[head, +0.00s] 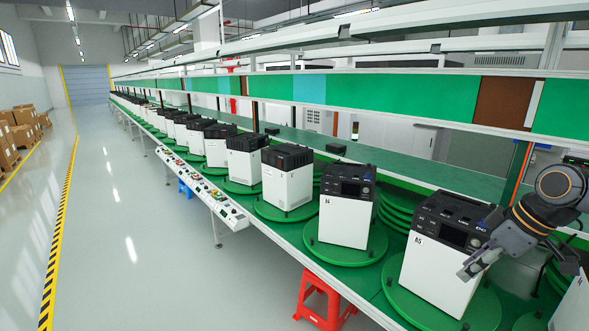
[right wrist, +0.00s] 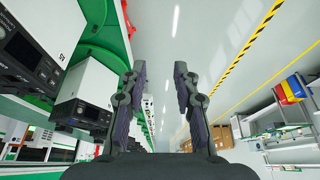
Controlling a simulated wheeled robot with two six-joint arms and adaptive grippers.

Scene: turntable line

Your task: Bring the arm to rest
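My right arm (head: 545,205) reaches in from the right edge in the head view. Its gripper (head: 468,270) is in front of the nearest white-and-black device (head: 437,270), marked 05, and covers part of its right side. Whether it touches the device cannot be told from the head view. In the right wrist view, the two fingers of the right gripper (right wrist: 159,70) stand apart with nothing between them, only floor beyond. The device 05 also shows at the left there (right wrist: 88,88). My left gripper is in neither view.
Several similar devices stand on green turntables (head: 345,250) along the long line. A red stool (head: 322,300) stands under the line's front edge. A control strip (head: 200,187) runs along the front. The grey floor (head: 150,230) at left is clear, with cartons (head: 22,130) beyond.

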